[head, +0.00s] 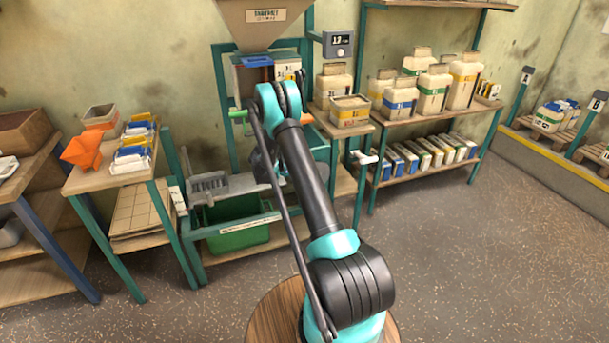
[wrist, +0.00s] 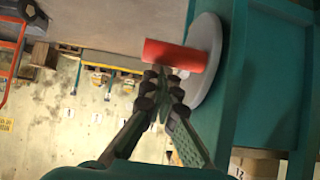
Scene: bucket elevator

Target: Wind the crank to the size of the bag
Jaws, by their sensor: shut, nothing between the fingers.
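In the wrist view the crank shows as a red cylindrical handle (wrist: 174,56) on a pale grey disc (wrist: 208,75), mounted on a teal upright (wrist: 250,70). My gripper (wrist: 162,82) is shut and empty, its fingertips right beside the red handle. I cannot tell whether they touch it. A small display (head: 338,43) on the frame reads about 12. Which bag is meant cannot be told.
A hopper (head: 265,18) stands above, and a green bin (head: 238,232) sits low in the frame. White bags (head: 132,160) and an orange funnel (head: 84,151) are on the left table. Shelves with several labelled containers (head: 433,90) stand to the right. The floor at right is clear.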

